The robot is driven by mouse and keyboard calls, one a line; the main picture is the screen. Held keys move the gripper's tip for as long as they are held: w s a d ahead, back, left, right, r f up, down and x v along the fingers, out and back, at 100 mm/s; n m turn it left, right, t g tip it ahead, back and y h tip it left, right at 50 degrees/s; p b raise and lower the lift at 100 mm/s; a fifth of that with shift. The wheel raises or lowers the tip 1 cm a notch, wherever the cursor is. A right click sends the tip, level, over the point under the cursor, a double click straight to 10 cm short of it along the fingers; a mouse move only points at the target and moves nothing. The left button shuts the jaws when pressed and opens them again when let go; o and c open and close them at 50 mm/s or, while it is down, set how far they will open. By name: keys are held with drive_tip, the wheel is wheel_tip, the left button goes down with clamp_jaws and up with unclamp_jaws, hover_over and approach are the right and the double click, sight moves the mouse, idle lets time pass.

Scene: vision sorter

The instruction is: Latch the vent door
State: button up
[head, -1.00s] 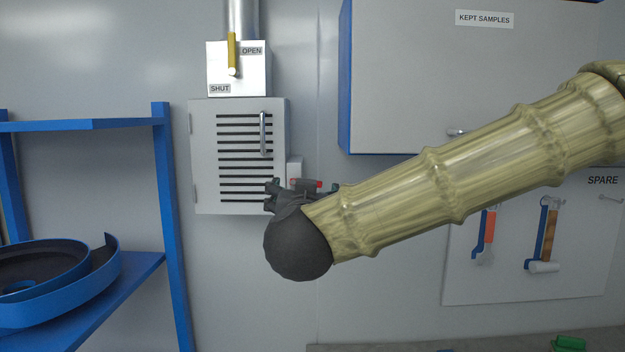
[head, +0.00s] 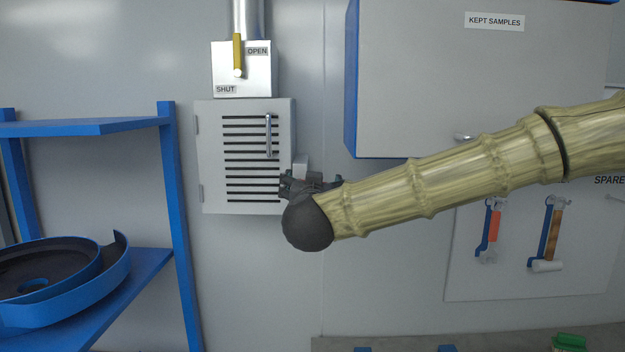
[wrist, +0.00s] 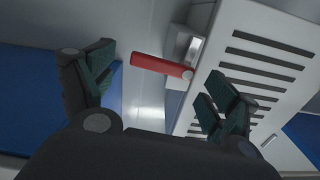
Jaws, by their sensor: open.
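The vent door (head: 240,190) is a pale slatted panel with an upright bar handle (head: 268,135) near its right edge. It looks closed or nearly so; I cannot tell whether it is flush. In the wrist view the slatted door (wrist: 250,60) is at the upper right. Beside its edge is a pale latch block (wrist: 182,42) with a red lever (wrist: 158,65), which points away from the door. The block (head: 301,163) also shows in the head view; the lever is hidden there behind my gripper (head: 310,183). My gripper (wrist: 160,80) is open and empty, its fingers on either side of the lever, apart from it.
Above the vent is a box marked OPEN and SHUT with a yellow lever (head: 238,52). A wall cabinet (head: 430,80) and a tool board (head: 520,270) are right.

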drive_tip(key=shift+w, duration=0.35)
drive_tip(key=c, duration=1)
drive_tip(key=shift+c, duration=0.2)
drive_tip(key=shift+f+m+b, duration=0.15)
drive_tip(key=shift+m+b, duration=0.15)
drive_tip(key=f+m+b, duration=0.1)
drive_tip(key=m+b, duration=0.4)
drive_tip(key=b, duration=0.1)
drive_tip(key=a+f+m+b, duration=0.1)
drive_tip(key=m+b, duration=0.4)
drive_tip(key=b, duration=0.1)
drive_tip(key=a+f+m+b, duration=0.1)
drive_tip(key=m+b, duration=0.5)
drive_tip(key=shift+a+f, duration=0.1)
drive_tip(key=shift+a, duration=0.05)
